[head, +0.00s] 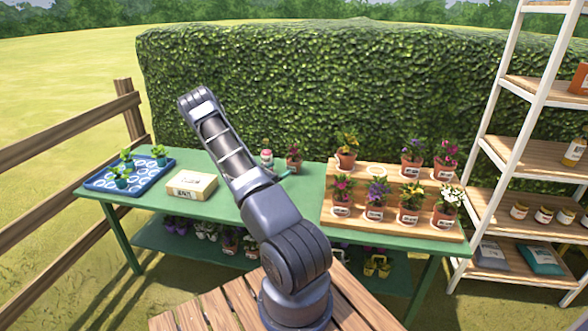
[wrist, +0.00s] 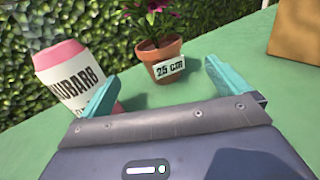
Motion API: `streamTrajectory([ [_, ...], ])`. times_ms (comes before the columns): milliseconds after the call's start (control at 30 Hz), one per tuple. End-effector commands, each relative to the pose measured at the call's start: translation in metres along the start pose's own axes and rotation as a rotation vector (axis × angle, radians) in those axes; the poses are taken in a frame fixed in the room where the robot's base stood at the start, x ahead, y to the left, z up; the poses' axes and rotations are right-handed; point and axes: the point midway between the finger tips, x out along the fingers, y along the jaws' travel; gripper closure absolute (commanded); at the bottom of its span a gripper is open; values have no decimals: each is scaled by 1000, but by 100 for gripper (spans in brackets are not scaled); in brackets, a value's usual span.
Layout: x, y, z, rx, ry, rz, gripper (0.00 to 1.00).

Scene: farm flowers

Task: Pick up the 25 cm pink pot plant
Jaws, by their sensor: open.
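A small terracotta pot plant (wrist: 160,58) with a white "25 cm" label and a dark pink flower stands upright on the green table, straight ahead of my gripper in the wrist view. Its top is cut off there. In the head view this plant (head: 294,156) stands near the back edge, left of the wooden stand. My gripper (wrist: 163,88) is open and empty, its teal fingers apart, with the pot beyond and between them. In the head view only a bit of teal fingertip shows beside my arm, near the pot.
A stepped wooden stand (head: 384,228) with several potted flowers is to the right. A cream box (head: 192,186) and a blue seedling tray (head: 100,183) lie left. A hedge rises behind.

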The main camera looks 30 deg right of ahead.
Motion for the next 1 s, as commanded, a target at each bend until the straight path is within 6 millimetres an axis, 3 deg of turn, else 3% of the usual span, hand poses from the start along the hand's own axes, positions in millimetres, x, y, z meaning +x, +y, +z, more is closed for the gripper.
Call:
streamTrajectory([
  [267, 12, 1, -6, -16, -5, 13, 0],
  [533, 51, 1, -6, -16, -5, 12, 0],
  [867, 74, 2, -6, -15, -5, 12, 0],
  [1000, 95, 2, -5, -14, -6, 11, 0],
])
